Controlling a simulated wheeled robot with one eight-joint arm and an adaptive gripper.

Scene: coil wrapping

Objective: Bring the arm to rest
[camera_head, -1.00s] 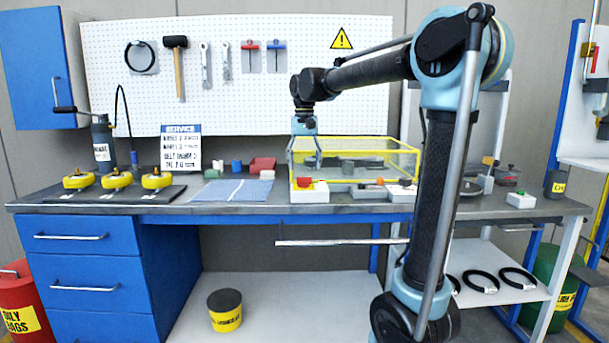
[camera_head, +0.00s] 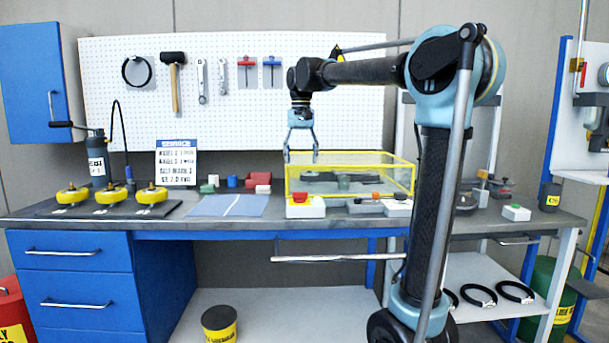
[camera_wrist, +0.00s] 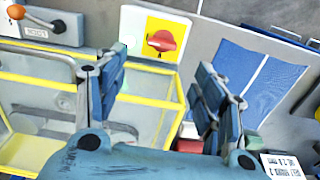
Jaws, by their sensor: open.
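My gripper (camera_head: 301,158) is open and empty. In the head view it points down, with its fingertips in front of or above the left end of the yellow-framed clear box (camera_head: 350,193) on the workbench. In the wrist view both fingers of my gripper (camera_wrist: 165,95) are apart with nothing between them. Past them show the yellow frame (camera_wrist: 40,80), a red button on a yellow and white box (camera_wrist: 160,40) and a blue mat (camera_wrist: 255,80). The exact gap between the fingertips and the clear box cannot be told.
The red button box (camera_head: 306,207) stands at the bench front, beside other control boxes (camera_head: 398,205). The blue mat (camera_head: 228,206) lies to its left, then yellow wheels (camera_head: 112,195) on a dark mat. A pegboard (camera_head: 235,70) with tools is behind. Air above the bench's left half is clear.

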